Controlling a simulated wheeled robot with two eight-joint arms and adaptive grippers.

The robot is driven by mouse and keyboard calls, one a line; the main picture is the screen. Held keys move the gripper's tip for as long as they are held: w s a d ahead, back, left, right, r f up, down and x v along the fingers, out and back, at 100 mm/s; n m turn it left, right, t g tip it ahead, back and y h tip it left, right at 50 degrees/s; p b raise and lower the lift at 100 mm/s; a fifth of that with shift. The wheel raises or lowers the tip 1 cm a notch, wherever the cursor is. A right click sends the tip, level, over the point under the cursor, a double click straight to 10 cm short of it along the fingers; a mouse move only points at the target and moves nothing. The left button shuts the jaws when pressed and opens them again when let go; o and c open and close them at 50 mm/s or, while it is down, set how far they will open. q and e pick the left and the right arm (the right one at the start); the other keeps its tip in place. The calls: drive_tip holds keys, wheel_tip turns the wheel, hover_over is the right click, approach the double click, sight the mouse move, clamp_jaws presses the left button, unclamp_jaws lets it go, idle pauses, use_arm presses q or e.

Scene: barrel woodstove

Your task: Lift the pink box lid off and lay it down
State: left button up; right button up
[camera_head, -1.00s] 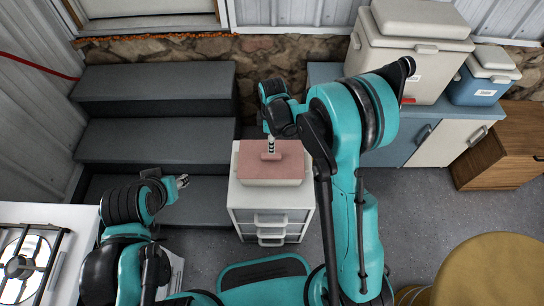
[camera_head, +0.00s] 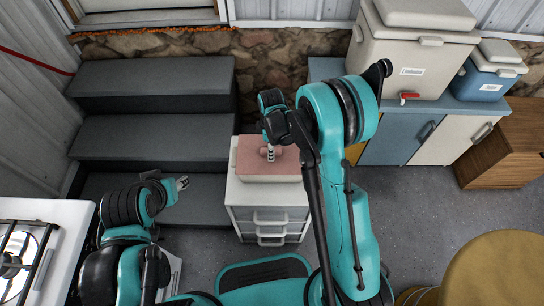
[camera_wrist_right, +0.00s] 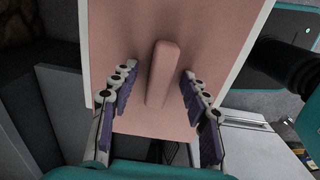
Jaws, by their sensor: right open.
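The pink box lid (camera_head: 252,160) lies flat on a white box (camera_head: 262,179) on top of a small white drawer unit. In the right wrist view the lid (camera_wrist_right: 220,45) fills the middle, with a raised bar handle (camera_wrist_right: 162,73) on it. My right gripper (camera_head: 271,155) points down at the handle in the head view. In the right wrist view its fingers (camera_wrist_right: 150,98) are open, one on each side of the handle and apart from it. My left gripper (camera_head: 183,183) is off to the left, away from the lid; its finger gap is too small to tell.
The small drawer unit (camera_head: 268,218) stands beside dark grey steps (camera_head: 150,140). A white stove (camera_head: 45,220) is at the left. A blue and white cabinet (camera_head: 390,150) carries coolers (camera_head: 410,55) at the right. A round tan stool (camera_head: 490,265) stands at the lower right.

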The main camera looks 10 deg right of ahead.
clamp_jaws()
drive_tip(key=shift+r, duration=0.25)
drive_tip(key=shift+r+p, duration=2.2)
drive_tip(key=shift+r, duration=1.15)
